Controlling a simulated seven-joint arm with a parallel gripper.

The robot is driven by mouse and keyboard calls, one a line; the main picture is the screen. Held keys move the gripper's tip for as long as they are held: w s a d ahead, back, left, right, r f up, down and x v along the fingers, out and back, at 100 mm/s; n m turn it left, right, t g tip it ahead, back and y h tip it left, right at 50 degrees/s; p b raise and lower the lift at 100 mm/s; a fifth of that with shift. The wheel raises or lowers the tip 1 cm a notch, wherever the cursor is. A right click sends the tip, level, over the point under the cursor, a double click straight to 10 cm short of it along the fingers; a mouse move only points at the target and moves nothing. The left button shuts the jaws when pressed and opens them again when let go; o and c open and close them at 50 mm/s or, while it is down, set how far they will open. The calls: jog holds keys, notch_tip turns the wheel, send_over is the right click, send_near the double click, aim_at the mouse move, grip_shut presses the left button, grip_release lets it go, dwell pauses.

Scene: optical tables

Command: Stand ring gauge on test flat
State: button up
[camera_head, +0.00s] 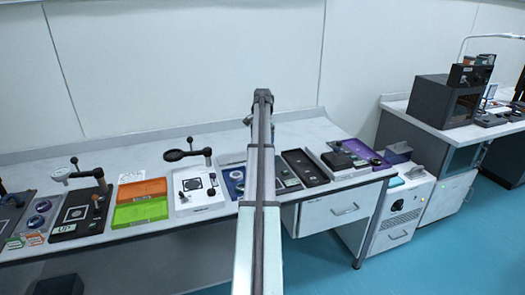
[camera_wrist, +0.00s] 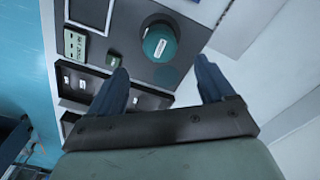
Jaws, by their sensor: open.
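My gripper (camera_wrist: 160,68) is open in the wrist view, with its two dark blue fingers wide apart and nothing between them. Beyond the fingertips, a round piece with a green top and a small white label (camera_wrist: 160,43) sits in a dark round surround on a grey panel. A flat dark blue disc or round mark (camera_wrist: 167,77) lies beside it, between the fingers in the picture. I cannot tell which of these, if any, is the ring gauge or the test flat. In the head view my arm hides part of the bench, and the fingers cannot be made out.
The wrist view also shows a small green block (camera_wrist: 75,46), a white square frame (camera_wrist: 90,10) and dark labelled trays (camera_wrist: 95,72). In the head view, an orange and green bin (camera_head: 140,200) and a magnifier stand (camera_head: 185,155) are left of my arm. A purple tray (camera_head: 372,158) is right.

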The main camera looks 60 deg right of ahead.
jog(key=shift+r, duration=1.25)
dwell(0.3)
